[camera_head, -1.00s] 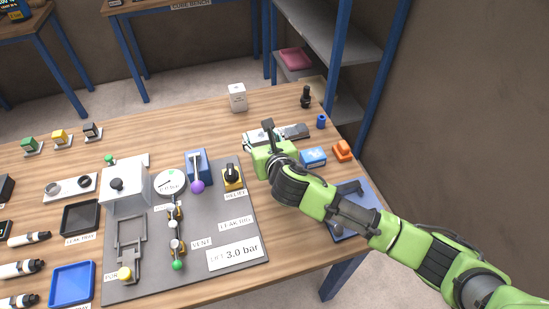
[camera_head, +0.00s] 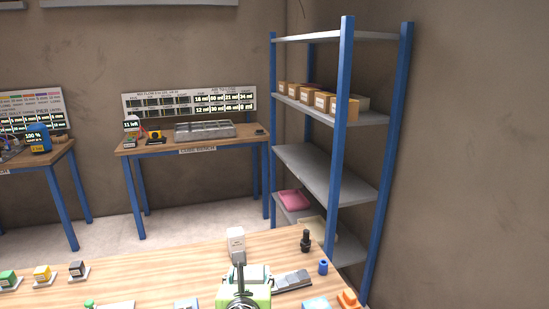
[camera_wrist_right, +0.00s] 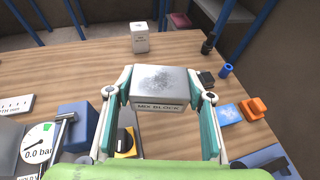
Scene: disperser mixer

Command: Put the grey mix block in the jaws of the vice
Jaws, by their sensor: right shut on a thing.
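The grey mix block (camera_wrist_right: 160,83), with a speckled top and a MIX BLOCK label on its front, is between the fingers of my right gripper (camera_wrist_right: 160,96) in the right wrist view. The gripper is shut on it and holds it over the wooden bench. In the head view my right gripper (camera_head: 247,279) shows at the bottom middle, and its arm hides part of the bench. I cannot make out the vice with certainty; a blue fixture with a bar handle (camera_wrist_right: 76,122) stands left of the gripper in the wrist view. My left gripper is not in view.
A white labelled container (camera_head: 236,244) stands behind the gripper. A grey slotted holder (camera_head: 292,281), a black upright tool (camera_head: 306,241), a blue cylinder (camera_head: 323,268) and an orange part (camera_head: 348,299) are to the right. A shelf rack (camera_head: 330,175) stands behind the bench.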

